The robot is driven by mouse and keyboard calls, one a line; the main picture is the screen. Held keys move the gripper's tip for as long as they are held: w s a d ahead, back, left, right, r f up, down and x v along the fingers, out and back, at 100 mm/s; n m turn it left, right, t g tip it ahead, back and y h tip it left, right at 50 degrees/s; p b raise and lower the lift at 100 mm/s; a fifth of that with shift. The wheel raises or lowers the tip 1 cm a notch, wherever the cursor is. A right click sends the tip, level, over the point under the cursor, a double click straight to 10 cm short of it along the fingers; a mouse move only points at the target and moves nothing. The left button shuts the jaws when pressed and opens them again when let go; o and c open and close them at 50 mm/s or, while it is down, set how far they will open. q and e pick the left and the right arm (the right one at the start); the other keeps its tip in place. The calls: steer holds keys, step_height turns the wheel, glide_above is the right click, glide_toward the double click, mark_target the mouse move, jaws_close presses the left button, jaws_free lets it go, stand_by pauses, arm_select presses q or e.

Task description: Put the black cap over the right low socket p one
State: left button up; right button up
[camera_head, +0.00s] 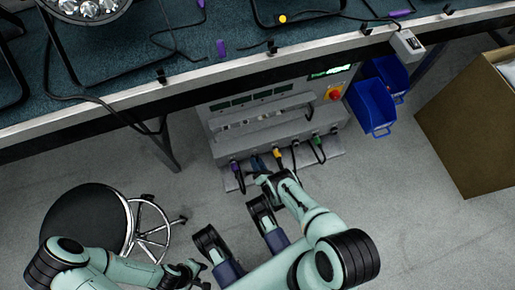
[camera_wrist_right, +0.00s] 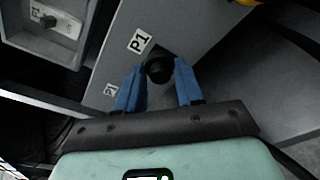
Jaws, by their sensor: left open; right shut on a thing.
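In the right wrist view, my right gripper (camera_wrist_right: 160,82) has its two blue fingers on either side of the round black cap (camera_wrist_right: 158,67) and is shut on it. The cap is at the grey panel just below the P1 label (camera_wrist_right: 139,41), in front of a dark area; I cannot tell whether it touches the socket, which is hidden behind it. In the head view, my right gripper (camera_head: 266,182) is at the low front of the grey rack (camera_head: 262,130); the cap cannot be made out there. My left gripper (camera_head: 192,270) is open and empty, low over the floor.
Purple, yellow and green plugs with cables (camera_head: 278,155) line the rack's low front near my right gripper. Blue bins (camera_head: 372,108) hang at right, by a cardboard box (camera_head: 470,125). A black stool (camera_head: 85,220) stands at left. The workbench edge (camera_head: 200,82) runs above.

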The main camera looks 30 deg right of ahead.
steer(key=shift+w+d, duration=0.2)
steer(key=shift+w, duration=0.45)
stand_by(0.4)
jaws_close()
steer(key=o, duration=1.1)
jaws_free()
steer(key=shift+o, duration=0.2)
arm_select(q)
steer(key=w+r+t+p, duration=0.2)
steer(key=w+r+p, duration=0.1)
steer(key=w, duration=0.3)
steer(key=shift+w+d+r+m+p, duration=0.3)
steer(key=shift+w+d+r+p, duration=0.1)
steer(key=shift+r, duration=0.2)
arm_select(e)
steer(key=s+a+r, duration=0.1)
steer(key=s, duration=1.2)
steer(key=shift+a+r, duration=0.2)
steer(key=shift+a, duration=0.15)
